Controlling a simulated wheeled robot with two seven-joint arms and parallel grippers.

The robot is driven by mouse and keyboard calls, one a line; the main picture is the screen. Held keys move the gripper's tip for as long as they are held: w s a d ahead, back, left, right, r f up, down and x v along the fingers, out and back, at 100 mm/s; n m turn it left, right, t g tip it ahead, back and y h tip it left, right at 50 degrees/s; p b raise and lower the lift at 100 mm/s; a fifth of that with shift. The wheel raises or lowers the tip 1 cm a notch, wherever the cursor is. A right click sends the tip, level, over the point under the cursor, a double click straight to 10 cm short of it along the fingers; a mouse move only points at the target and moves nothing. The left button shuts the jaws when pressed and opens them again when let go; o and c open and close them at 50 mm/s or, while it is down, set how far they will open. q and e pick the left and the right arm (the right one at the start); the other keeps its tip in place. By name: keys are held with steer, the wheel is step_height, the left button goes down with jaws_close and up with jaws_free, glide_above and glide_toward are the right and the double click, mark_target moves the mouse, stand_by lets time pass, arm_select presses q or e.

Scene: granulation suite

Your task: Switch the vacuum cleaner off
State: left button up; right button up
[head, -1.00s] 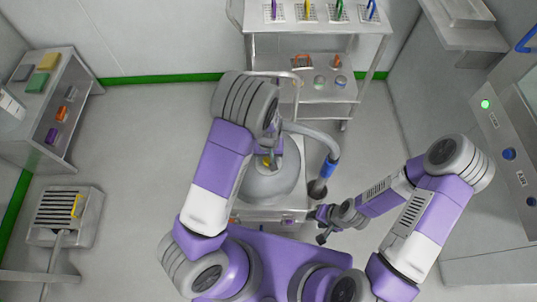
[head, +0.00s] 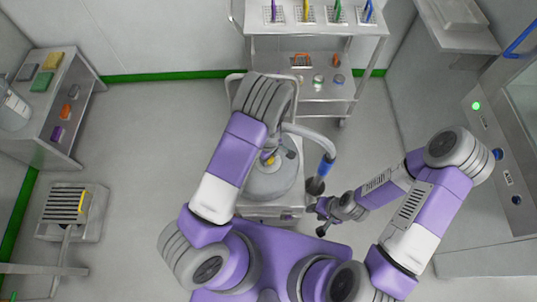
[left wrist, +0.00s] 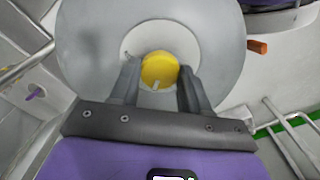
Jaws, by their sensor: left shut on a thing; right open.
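The vacuum cleaner (head: 268,187) is a grey round-topped drum on a wheeled base, in front of me in the head view. Its yellow knob (left wrist: 159,70) sits in a pale round plate on top, with a white mark pointing toward the bottom of the left wrist view. The knob also shows partly in the head view (head: 269,157). My left gripper (left wrist: 160,78) is shut on the knob, one finger on each side. In the head view my left arm hides part of the drum. My right gripper (head: 321,220) is open and empty, right of the vacuum cleaner.
A grey hose with a blue cuff (head: 326,165) hangs at the vacuum's right side. A steel trolley (head: 290,46) with coloured tools stands behind it. A shelf unit (head: 55,105) stands left, a panel with a green light (head: 476,106) right.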

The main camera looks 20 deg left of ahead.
arm_select(q)
steer(key=shift+n, duration=0.6)
steer(key=o, duration=1.1)
steer(key=shift+c, duration=0.2)
steer(key=shift+r+p, duration=0.1)
steer(key=shift+p, duration=0.2)
step_height(320, 180, up, 7)
steer(key=shift+r+p, duration=0.2)
steer(key=shift+p, duration=0.9)
